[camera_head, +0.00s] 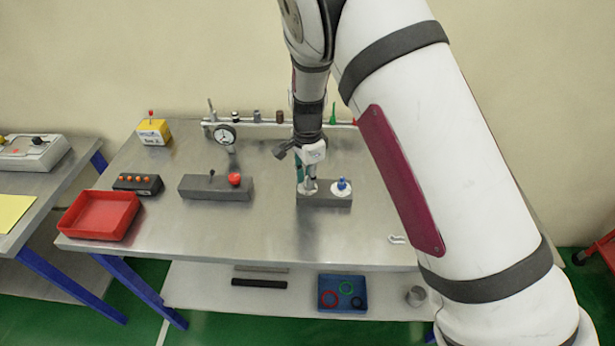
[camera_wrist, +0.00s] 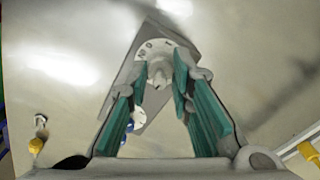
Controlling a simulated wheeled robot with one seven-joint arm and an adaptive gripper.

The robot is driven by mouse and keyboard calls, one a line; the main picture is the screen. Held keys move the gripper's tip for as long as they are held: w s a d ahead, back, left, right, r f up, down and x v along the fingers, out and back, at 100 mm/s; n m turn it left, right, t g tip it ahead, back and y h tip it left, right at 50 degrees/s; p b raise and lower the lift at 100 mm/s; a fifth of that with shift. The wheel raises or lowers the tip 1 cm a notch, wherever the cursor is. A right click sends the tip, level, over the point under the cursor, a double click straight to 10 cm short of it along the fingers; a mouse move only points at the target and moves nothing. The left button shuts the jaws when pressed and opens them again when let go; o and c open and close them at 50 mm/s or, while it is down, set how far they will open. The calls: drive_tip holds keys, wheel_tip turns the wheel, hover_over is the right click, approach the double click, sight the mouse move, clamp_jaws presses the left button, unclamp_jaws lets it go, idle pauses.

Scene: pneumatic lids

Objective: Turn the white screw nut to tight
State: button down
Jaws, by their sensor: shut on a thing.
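The white screw nut (camera_wrist: 157,78) stands on a white marked disc (camera_wrist: 157,48) at one end of a grey block (camera_head: 325,202). My gripper (camera_wrist: 163,72) points down at it, its teal-padded fingers on either side of the nut and shut on it. In the head view my gripper (camera_head: 307,181) hides most of the nut; the disc's edge shows below the fingers. The disc carries dark marks near its rim; which setting the nut points to cannot be told.
A blue knob (camera_head: 342,184) on a second white disc sits right beside my gripper on the same block. A grey block with a red knob (camera_head: 234,179) lies to the left, a red tray (camera_head: 100,215) farther left. A gauge (camera_head: 225,135) and pipe stand behind. The table front is mostly clear.

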drive_tip(key=shift+n, duration=0.5)
drive_tip(key=n+b, duration=0.1)
drive_tip(key=n, duration=0.2)
drive_tip(key=shift+w+n, duration=0.1)
drive_tip(key=shift+n, duration=0.3)
drive_tip(key=n+b, duration=0.1)
drive_tip(key=n, duration=0.4)
drive_tip(key=shift+n, duration=0.3)
drive_tip(key=n+b, duration=0.2)
drive_tip(key=n, duration=0.3)
drive_tip(key=n+b, duration=0.1)
drive_tip(key=n, duration=0.4)
drive_tip(key=shift+n+b, duration=0.3)
drive_tip(key=shift+n, duration=0.1)
drive_tip(key=c, duration=1.4)
unclamp_jaws()
